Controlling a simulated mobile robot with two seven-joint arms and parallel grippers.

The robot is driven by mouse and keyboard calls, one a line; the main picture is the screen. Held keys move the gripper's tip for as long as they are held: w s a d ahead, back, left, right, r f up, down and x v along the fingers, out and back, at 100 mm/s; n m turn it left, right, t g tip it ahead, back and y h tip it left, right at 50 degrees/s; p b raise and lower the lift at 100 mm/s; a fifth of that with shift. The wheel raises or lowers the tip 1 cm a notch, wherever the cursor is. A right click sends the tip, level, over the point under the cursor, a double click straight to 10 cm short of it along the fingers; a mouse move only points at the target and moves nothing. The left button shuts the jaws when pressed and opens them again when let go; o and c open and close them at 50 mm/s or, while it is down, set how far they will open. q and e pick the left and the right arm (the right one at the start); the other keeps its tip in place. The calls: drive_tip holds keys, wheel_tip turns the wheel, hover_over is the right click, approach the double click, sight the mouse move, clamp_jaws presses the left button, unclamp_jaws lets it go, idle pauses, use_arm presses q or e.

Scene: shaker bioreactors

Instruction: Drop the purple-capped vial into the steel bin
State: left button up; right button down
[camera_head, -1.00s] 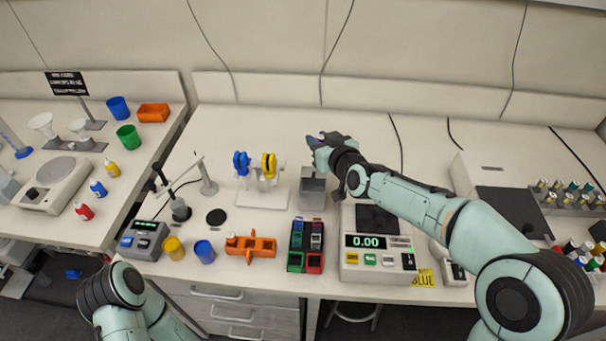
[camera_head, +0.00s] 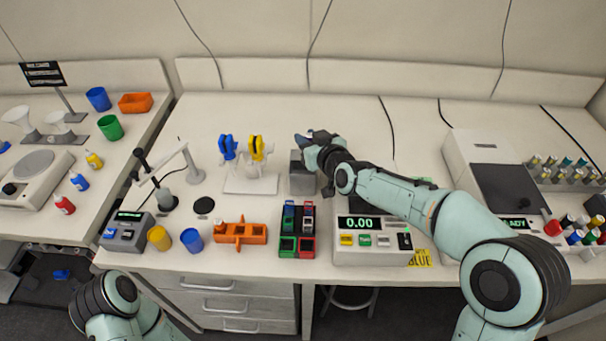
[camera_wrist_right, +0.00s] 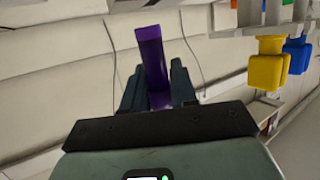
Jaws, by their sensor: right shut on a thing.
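The purple-capped vial (camera_wrist_right: 151,58) shows in the right wrist view as a purple cylinder between the two dark fingers of my right gripper (camera_wrist_right: 158,85). My right gripper is shut on it. In the head view the right gripper (camera_head: 306,139) is just above and behind the top of the steel bin (camera_head: 303,180), a grey box on the bench. The gripper and forearm cover part of the bin's opening. The vial is hard to make out in the head view. My left gripper is out of view; only part of the left arm shows at the bottom left.
A white stand with blue and yellow clips (camera_head: 250,184) is left of the bin. A rack of coloured blocks (camera_head: 297,229) is in front of it, and a balance reading 0.00 (camera_head: 372,254) is at front right, under my right arm. The bench behind the bin is clear.

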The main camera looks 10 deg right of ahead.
drive_tip(key=c, duration=0.8)
unclamp_jaws()
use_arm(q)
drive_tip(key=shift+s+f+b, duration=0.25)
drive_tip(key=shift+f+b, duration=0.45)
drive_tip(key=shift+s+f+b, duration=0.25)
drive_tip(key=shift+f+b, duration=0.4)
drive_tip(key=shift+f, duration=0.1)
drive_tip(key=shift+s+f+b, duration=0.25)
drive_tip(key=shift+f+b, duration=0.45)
use_arm(e)
drive_tip(key=v, duration=1.3)
drive_tip(key=shift+s, duration=0.25)
